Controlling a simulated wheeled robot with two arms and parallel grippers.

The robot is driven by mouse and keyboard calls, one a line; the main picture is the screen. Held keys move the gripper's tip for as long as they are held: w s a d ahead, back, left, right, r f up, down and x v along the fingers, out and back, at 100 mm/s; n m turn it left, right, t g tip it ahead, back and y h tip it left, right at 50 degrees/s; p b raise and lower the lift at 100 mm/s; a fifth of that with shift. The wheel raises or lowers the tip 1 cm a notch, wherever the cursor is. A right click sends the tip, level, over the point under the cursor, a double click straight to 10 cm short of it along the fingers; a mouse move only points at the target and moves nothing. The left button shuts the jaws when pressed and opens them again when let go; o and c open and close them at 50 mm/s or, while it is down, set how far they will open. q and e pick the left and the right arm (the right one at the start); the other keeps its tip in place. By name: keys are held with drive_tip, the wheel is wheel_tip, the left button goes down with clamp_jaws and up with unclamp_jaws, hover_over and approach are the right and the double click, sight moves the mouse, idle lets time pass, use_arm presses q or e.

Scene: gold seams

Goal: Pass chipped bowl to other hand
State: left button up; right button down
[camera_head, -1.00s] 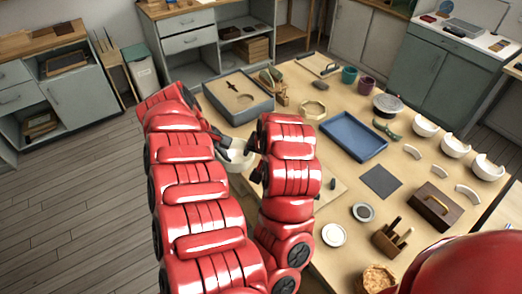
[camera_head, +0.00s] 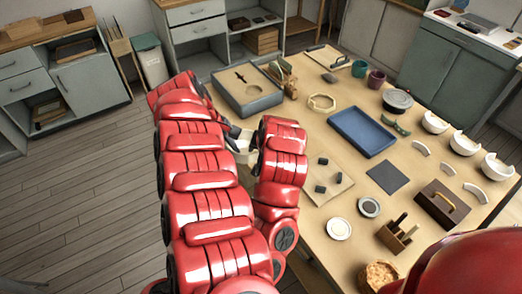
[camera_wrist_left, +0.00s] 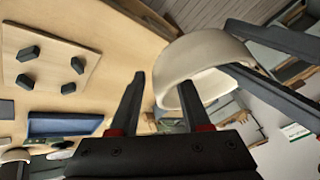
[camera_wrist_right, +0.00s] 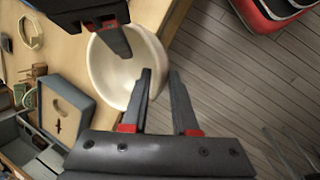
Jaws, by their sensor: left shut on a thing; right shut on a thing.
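The chipped bowl (camera_head: 245,157) is off-white and hangs in the air past the table's left edge, between my two grippers. It shows large in the left wrist view (camera_wrist_left: 205,55), tilted, and in the right wrist view (camera_wrist_right: 113,75), open side visible. My left gripper (camera_wrist_left: 162,80) is shut on the bowl's wall, one finger crossing in front of it. My right gripper (camera_wrist_right: 160,72) is shut on the wall from the other side, one finger overlapping the bowl. In the head view the arms hide most of the bowl and the fingertips.
The wooden table (camera_head: 300,140) holds a grey box (camera_head: 250,97), a blue tray (camera_head: 362,132), a board with dark blocks (camera_head: 333,178) and several pale bowls (camera_head: 466,143) along its right side. Bare floor (camera_head: 80,210) lies left of my arms.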

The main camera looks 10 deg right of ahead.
use_arm(q)
drive_tip(key=shift+s+d, duration=0.15)
drive_tip(key=shift+d, duration=0.2)
clamp_jaws()
use_arm(e)
drive_tip(key=shift+a, duration=0.35)
drive_tip(key=c, duration=0.7)
unclamp_jaws()
use_arm(q)
drive_tip(key=shift+a, duration=0.1)
use_arm(e)
drive_tip(key=shift+o, duration=0.4)
drive_tip(key=shift+d, duration=0.1)
drive_tip(key=shift+r, duration=0.1)
